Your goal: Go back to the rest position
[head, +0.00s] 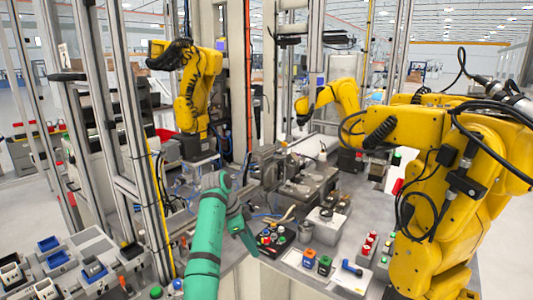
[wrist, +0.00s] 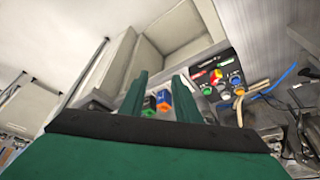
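My green arm rises from the bottom middle of the head view and bends over at the top. My gripper (head: 252,248) points down near the front edge of the grey worktable (head: 328,238), beside a dark tray of coloured buttons (head: 275,237). In the wrist view, the two green fingers of my gripper (wrist: 161,80) stand apart with a clear gap. Nothing is held between them. Small orange and blue blocks (wrist: 157,101) show beyond the gap, lower down. No marker of a rest position shows.
A big yellow robot arm (head: 440,180) stands close on the right; another (head: 198,85) stands back left. Metal posts (head: 130,110) rise on the left. Small coloured blocks (head: 316,262), a blue tool (head: 351,267) and red-topped parts (head: 368,244) sit on the table. Blue bins (head: 55,258) are lower left.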

